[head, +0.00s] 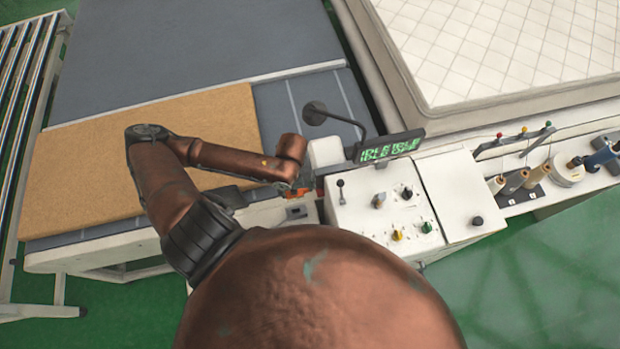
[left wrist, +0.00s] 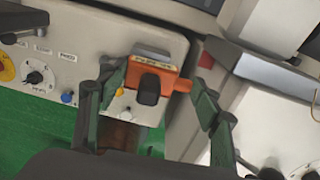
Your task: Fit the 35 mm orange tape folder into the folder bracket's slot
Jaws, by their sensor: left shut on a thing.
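The orange tape folder (left wrist: 181,84) shows in the left wrist view between the two green fingers of my left gripper (left wrist: 155,88), with a dark knob-like part in front of it. The gripper is shut on it. A grey metal piece (left wrist: 152,52) lies just beyond the folder; I cannot tell whether it is part of the folder or of the bracket. In the head view, a small orange patch of the folder (head: 294,194) shows at my left gripper (head: 300,188), beside the white sewing machine. The bracket's slot cannot be made out. My right gripper is out of view.
A white control box (head: 385,215) with knobs and a green-lettered display (head: 390,147) stands right of the gripper. A round mirror-like disc on a stalk (head: 315,112) rises behind it. A brown panel (head: 80,180) lies left, a quilted mattress (head: 500,50) back right, thread cones (head: 537,175) far right.

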